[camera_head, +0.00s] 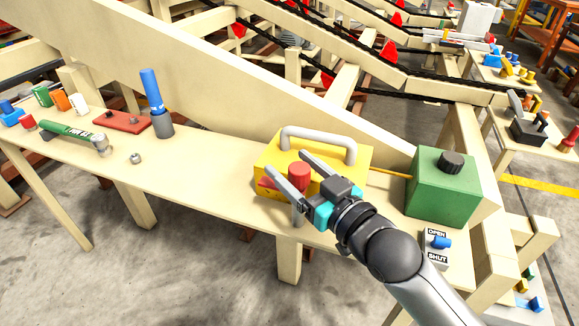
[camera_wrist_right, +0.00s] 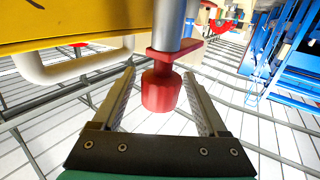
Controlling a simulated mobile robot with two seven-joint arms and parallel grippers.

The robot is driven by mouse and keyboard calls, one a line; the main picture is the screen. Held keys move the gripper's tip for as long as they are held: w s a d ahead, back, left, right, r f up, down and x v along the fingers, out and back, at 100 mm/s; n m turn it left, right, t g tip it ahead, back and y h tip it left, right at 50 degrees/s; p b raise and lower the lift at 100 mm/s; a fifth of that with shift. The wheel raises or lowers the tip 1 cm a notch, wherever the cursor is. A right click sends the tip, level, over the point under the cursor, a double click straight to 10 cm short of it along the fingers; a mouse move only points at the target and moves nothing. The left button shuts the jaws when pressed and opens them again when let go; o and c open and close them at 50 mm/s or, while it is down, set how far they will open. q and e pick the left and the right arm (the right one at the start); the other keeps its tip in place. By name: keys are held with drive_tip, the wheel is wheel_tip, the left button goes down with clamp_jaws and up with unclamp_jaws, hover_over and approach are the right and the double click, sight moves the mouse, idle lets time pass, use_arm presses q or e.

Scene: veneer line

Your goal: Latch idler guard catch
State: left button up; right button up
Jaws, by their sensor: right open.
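The yellow guard (camera_head: 354,164) with a grey arched handle (camera_head: 320,133) stands on the bench at the middle right. Its catch has a red knob (camera_head: 299,174) at the front. In the right wrist view the red knob (camera_wrist_right: 161,92) sits by a flat red arm (camera_wrist_right: 174,52) on a grey post (camera_wrist_right: 170,20). My right gripper (camera_head: 286,161) is open, with one finger on each side of the knob. In the right wrist view the right gripper (camera_wrist_right: 160,72) shows gaps between knob and fingers. My left gripper is out of view.
A green box (camera_head: 440,190) with a black knob stands right of the guard. An OPEN/SHUT plate (camera_head: 437,248) with a blue lever lies near my right arm. Left on the bench are a green-handled hammer (camera_head: 72,133), a red plate (camera_head: 121,122) and a blue-handled tool (camera_head: 152,88) in a cup.

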drive_tip(key=shift+w+a, duration=0.45)
drive_tip(key=shift+w, duration=0.05)
clamp_jaws()
idle(0.4)
idle(0.9)
